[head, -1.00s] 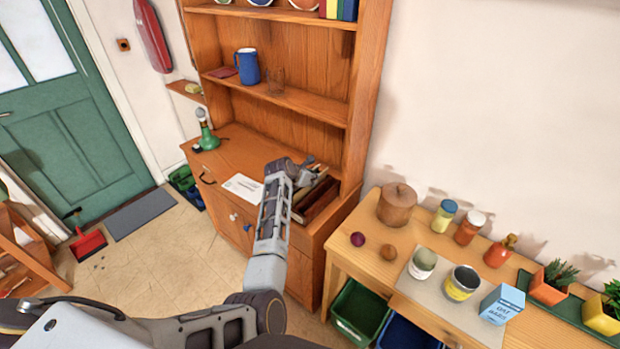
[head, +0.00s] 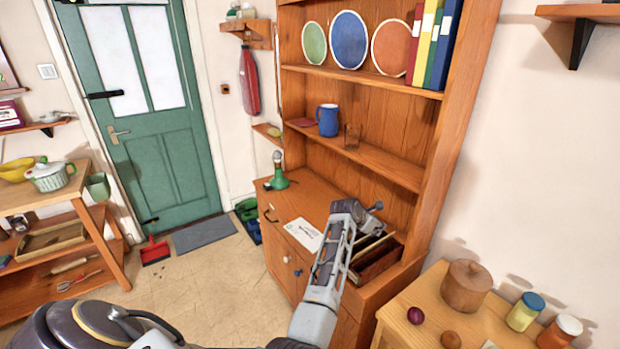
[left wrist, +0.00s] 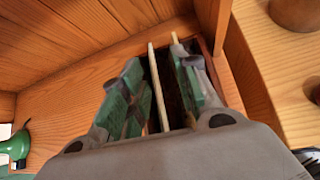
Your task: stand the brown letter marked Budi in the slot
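My left gripper (head: 362,212) is over the dark wooden letter rack (head: 378,268) on the dresser's counter. In the left wrist view the gripper (left wrist: 160,88) has its green-padded fingers apart. A thin pale upright edge (left wrist: 157,90) runs between the fingers, with visible gaps to them; a second pale edge (left wrist: 176,42) stands beyond. I cannot tell whether these are letters or dividers of the rack. A white sheet with print (head: 303,234) lies on the counter left of the gripper. No brown letter marked Budi can be made out. My right gripper is not in view.
The dresser's side panel (head: 445,130) rises close right of the rack. A green lamp (head: 279,178) stands at the counter's left end. A table with a brown pot (head: 466,287) is at right.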

